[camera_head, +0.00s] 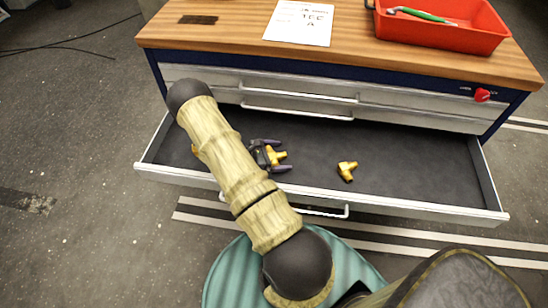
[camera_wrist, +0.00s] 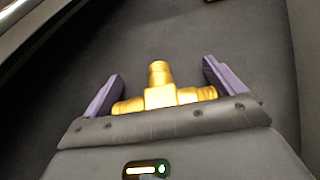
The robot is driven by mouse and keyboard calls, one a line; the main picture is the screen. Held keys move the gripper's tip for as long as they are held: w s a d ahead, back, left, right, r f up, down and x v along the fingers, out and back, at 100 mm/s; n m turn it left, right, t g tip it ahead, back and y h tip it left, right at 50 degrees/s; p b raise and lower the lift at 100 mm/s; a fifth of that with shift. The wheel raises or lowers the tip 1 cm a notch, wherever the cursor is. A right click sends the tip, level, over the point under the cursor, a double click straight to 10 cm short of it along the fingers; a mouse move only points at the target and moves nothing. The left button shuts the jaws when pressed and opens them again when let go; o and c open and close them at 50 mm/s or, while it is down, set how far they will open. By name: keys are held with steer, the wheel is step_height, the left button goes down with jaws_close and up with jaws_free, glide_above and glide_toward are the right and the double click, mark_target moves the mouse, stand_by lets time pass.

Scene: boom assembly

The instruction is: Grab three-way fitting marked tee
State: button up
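A gold three-way tee fitting (camera_wrist: 160,97) lies between the purple fingers of my gripper (camera_wrist: 163,80) in the wrist view. Its stem points away from the palm and its two arms reach toward the fingers. The fingers look spread wide, with the tee's ends close to them; I cannot tell if they touch. In the head view my gripper (camera_head: 279,155) is low in the open drawer, with the gold tee (camera_head: 277,155) partly hidden between its fingers. No marking on the fitting is legible.
Another gold fitting (camera_head: 347,171) lies to the right in the open drawer (camera_head: 410,165). A bit of gold (camera_head: 195,151) shows left of my arm. The workbench top (camera_head: 230,35) holds a paper sheet (camera_head: 300,22) and a red tray (camera_head: 445,30).

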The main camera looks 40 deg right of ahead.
mark_target(279, 154)
steer(key=c, duration=0.4)
steer(key=shift+c, duration=0.2)
step_height(279, 154, up, 10)
stand_by(0.6)
